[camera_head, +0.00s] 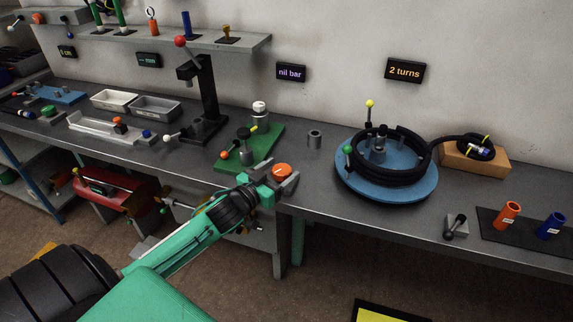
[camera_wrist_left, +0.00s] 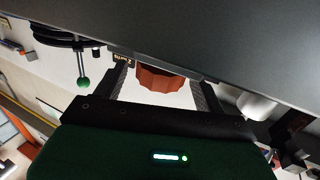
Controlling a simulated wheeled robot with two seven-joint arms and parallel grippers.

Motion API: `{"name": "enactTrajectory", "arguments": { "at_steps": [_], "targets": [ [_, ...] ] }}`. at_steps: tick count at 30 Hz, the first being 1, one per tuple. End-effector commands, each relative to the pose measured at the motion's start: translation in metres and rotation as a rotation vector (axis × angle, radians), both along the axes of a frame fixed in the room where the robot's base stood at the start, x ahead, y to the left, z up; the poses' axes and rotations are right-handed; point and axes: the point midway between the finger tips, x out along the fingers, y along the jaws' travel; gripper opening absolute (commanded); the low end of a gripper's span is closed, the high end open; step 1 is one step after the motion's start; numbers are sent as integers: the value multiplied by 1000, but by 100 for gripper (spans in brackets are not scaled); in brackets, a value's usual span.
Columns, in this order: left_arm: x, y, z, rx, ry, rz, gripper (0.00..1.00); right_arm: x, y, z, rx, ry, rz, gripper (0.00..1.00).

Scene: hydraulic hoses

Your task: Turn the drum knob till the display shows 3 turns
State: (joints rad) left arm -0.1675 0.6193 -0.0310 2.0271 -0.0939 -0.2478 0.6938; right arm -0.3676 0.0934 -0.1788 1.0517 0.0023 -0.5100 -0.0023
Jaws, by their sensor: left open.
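An orange ribbed knob (camera_head: 283,170) sits on a grey block at the bench's front edge. The display (camera_head: 405,71) on the wall reads "2 turns". Below it, a blue round drum (camera_head: 425,188) carries a coil of black hose (camera_head: 352,178) and has upright rods with a green and a yellow ball. My left gripper (camera_head: 272,182) is open at the orange knob. In the left wrist view the knob (camera_wrist_left: 163,80) shows between the spread fingers (camera_wrist_left: 163,88), with a clear gap on the right. Whether either finger touches it I cannot tell. My right gripper is out of view.
A green plate (camera_head: 232,163) with small fittings lies left of the knob. A black stand (camera_head: 208,105) with a red-ball lever rises behind it. A cardboard-coloured box (camera_head: 470,163), a small lever block (camera_head: 455,226) and orange and blue cups (camera_head: 507,214) are on the right.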

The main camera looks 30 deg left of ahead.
Motion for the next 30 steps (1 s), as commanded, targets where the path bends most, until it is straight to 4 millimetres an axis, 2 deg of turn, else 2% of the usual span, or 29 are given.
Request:
{"name": "enactTrajectory", "arguments": {
  "at_steps": [3, 9, 20, 23, 27, 30],
  "targets": [
    [15, -2, 1, -1, -1, 0, 72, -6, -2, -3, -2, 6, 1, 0],
    [29, -4, 0, -1, 0, 0, 72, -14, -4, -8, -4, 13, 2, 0],
    [32, -4, 0, 0, 0, 0, 72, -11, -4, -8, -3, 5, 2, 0],
    [32, -4, 0, 0, 0, 0, 56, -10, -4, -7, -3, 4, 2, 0],
    [32, -4, 0, 0, 0, 0, 29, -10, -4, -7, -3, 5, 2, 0],
    [32, -4, 0, 0, 0, 0, 27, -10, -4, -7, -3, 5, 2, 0]
  ]
}}
